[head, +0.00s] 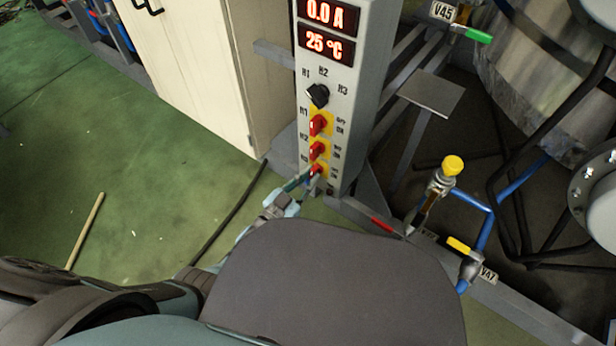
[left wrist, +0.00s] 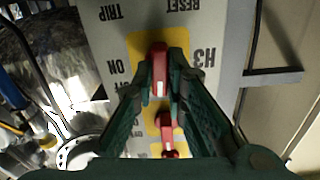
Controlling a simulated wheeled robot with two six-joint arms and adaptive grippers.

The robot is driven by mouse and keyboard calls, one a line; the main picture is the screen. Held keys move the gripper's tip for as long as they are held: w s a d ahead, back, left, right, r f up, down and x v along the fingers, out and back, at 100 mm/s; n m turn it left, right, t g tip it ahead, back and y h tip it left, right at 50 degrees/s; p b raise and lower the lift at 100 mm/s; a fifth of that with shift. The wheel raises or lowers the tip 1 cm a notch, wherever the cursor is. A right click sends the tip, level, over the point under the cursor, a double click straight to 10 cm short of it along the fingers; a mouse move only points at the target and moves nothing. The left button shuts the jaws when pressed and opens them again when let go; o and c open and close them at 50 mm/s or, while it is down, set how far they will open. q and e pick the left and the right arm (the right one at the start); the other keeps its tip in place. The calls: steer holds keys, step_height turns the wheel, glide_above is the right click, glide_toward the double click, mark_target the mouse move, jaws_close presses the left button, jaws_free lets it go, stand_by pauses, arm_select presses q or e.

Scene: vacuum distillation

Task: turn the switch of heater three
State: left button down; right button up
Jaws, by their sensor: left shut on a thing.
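The heater three switch (head: 316,170) is the lowest of three red switches on yellow plates on the front of a grey control box (head: 345,100). In the left wrist view the red handle of this switch (left wrist: 159,68) stands beside an upside-down H3 label, with ON and OFF marks on the other side. My left gripper (head: 304,181) reaches it from below left. In the left wrist view my left gripper (left wrist: 157,82) has a finger on each side of the handle and is shut on it. My right gripper is not in view.
The H1 switch (head: 318,124) and H2 switch (head: 316,150) sit close above, with a black selector knob (head: 317,95) higher up. Displays read 0.0 A and 25 °C. A cream cabinet (head: 190,60) stands left; frame rails and a yellow-capped valve (head: 452,165) stand right.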

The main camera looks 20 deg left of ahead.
arm_select(q)
steer(key=shift+n, duration=0.5)
steer(key=c, duration=1.6)
jaws_free()
steer(key=shift+s+a, duration=0.1)
steer(key=shift+s, duration=0.1)
steer(key=v, duration=1.1)
steer(key=shift+s, duration=0.35)
